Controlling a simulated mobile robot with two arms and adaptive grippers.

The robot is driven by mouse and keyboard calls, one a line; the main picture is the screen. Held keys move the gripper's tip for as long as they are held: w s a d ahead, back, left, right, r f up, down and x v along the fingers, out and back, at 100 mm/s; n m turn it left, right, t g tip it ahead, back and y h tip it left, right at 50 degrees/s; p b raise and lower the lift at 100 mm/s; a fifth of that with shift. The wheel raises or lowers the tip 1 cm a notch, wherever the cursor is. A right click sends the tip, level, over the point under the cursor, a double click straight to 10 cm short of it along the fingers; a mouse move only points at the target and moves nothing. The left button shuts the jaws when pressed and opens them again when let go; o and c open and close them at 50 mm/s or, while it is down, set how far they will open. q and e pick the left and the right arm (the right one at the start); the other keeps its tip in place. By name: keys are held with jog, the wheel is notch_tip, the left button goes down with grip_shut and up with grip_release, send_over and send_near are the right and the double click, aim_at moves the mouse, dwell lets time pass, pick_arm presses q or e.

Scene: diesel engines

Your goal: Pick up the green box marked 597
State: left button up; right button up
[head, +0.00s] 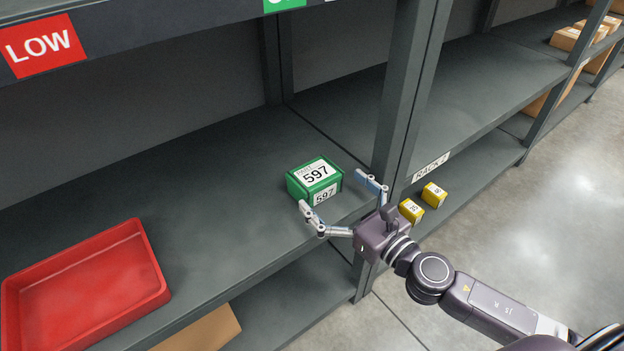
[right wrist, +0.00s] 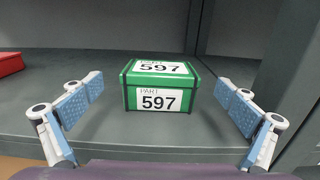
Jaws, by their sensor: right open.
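The green box marked 597 (head: 316,180) stands upright on the grey shelf, near its front edge and close to the rack post. White labels reading 597 are on its top and front. My right gripper (head: 344,194) is open in front of the box, with its fingers spread towards it. In the right wrist view the box (right wrist: 160,87) sits centred ahead between the two blue-padded fingers (right wrist: 168,112), with a gap on each side. The fingers do not visibly touch it. My left gripper is not in view.
A red tray (head: 150,262) stands on the shelf (head: 215,200) at the left. A rack post (head: 405,90) rises just right of the box. Two small yellow boxes (head: 433,195) are on a lower shelf at the right. A cardboard box (head: 205,330) is below.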

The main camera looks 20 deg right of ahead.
aim_at(315, 172)
jog(key=shift+w+a, duration=0.15)
jog(key=shift+w, duration=0.3)
jog(key=shift+w+a, duration=0.1)
jog(key=shift+w, duration=0.15)
jog(key=shift+x, duration=2.3)
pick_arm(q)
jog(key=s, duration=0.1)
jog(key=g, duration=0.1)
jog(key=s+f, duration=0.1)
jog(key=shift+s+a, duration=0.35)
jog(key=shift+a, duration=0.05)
pick_arm(e)
jog(key=shift+r, duration=0.1)
jog(key=shift+r, duration=0.1)
jog(key=c, duration=1.7)
